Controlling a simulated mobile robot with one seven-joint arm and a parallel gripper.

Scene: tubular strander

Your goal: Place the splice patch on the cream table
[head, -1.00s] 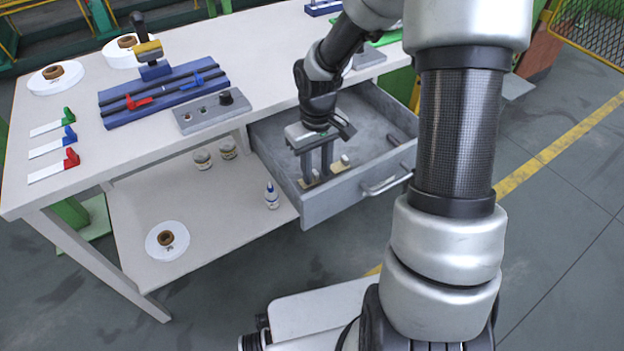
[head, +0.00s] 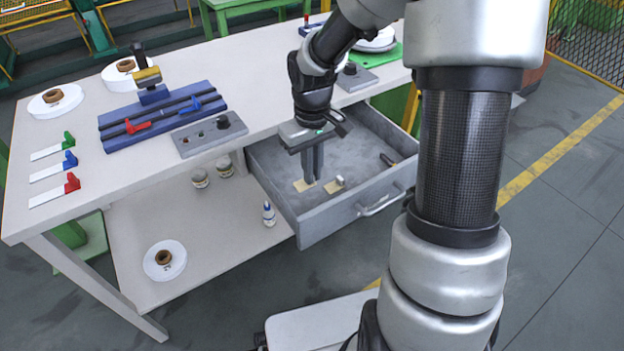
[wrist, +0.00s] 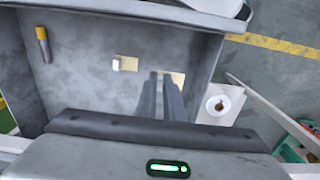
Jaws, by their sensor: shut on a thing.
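My gripper (head: 312,181) reaches down into the open grey drawer (head: 352,209) under the cream table (head: 262,68). Its fingers are closed together on the splice patch (head: 302,186), a small flat beige piece near the drawer's left wall. In the wrist view the patch (wrist: 178,79) shows beside and behind the fingertips (wrist: 163,78), which hide part of it. It appears low, at the drawer floor; I cannot tell whether it touches it. A second beige patch (head: 332,188) lies to the right with a small whitish piece (head: 340,180) on it.
A dark marker-like item (head: 387,159) lies at the drawer's right; it looks yellow-tipped in the wrist view (wrist: 42,42). The tabletop holds a blue splicing fixture (head: 160,118), a grey control box (head: 208,135), white reels (head: 55,100) and coloured-handled tools (head: 50,170). Bare tabletop lies between.

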